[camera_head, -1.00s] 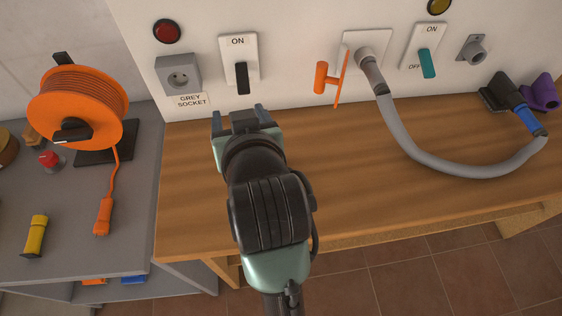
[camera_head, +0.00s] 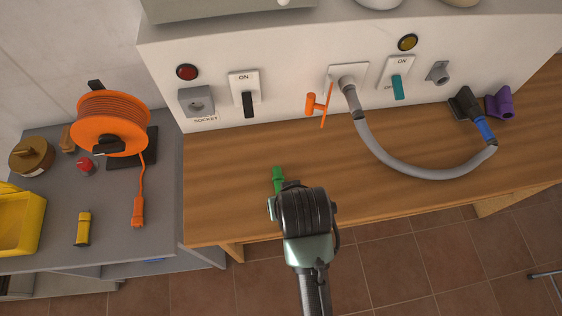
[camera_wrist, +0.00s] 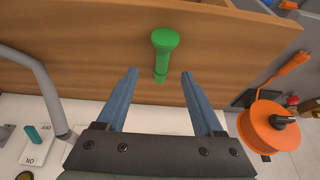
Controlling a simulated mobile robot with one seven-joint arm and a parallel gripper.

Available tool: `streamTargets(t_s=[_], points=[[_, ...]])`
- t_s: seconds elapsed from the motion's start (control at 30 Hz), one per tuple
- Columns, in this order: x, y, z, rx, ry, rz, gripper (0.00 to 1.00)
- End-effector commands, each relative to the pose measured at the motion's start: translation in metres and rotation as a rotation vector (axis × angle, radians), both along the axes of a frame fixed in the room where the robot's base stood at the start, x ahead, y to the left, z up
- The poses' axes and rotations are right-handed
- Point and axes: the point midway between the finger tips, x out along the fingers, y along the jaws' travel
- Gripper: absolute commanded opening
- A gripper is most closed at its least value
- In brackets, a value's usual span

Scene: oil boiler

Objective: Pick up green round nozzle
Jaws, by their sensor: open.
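The green round nozzle (camera_head: 278,177) is on the wooden workbench near its front left part. In the wrist view the nozzle (camera_wrist: 163,52) shows a wide round head and a narrower stem. I cannot tell for sure whether it stands or lies. My gripper (camera_wrist: 159,73) is open and empty, with its two blue fingers apart. The nozzle shows between and just past the fingertips, with no visible contact. In the head view my wrist hides most of the gripper and the nozzle's near end.
The wooden bench (camera_head: 230,205) is clear around the nozzle. A grey hose (camera_head: 405,168) curves over its right part. An orange handle (camera_head: 318,104) and a black switch (camera_head: 248,103) stick out from the wall panel. An orange cable reel (camera_head: 112,122) stands on the grey table at left.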

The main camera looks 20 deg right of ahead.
Motion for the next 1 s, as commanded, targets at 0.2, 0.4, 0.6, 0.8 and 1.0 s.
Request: streamTargets(t_s=[0.2, 0.4, 0.6, 0.8, 1.0], points=[[0.013, -0.003, -0.031, 0.000, 0.000, 0.000, 0.69], [0.017, -0.004, -0.040, -0.001, -0.003, 0.000, 0.69], [0.024, -0.001, -0.061, 0.000, -0.001, 0.002, 0.69], [0.032, -0.003, -0.082, 0.000, -0.003, 0.001, 0.69], [0.034, -0.003, -0.087, -0.002, -0.005, 0.001, 0.69]])
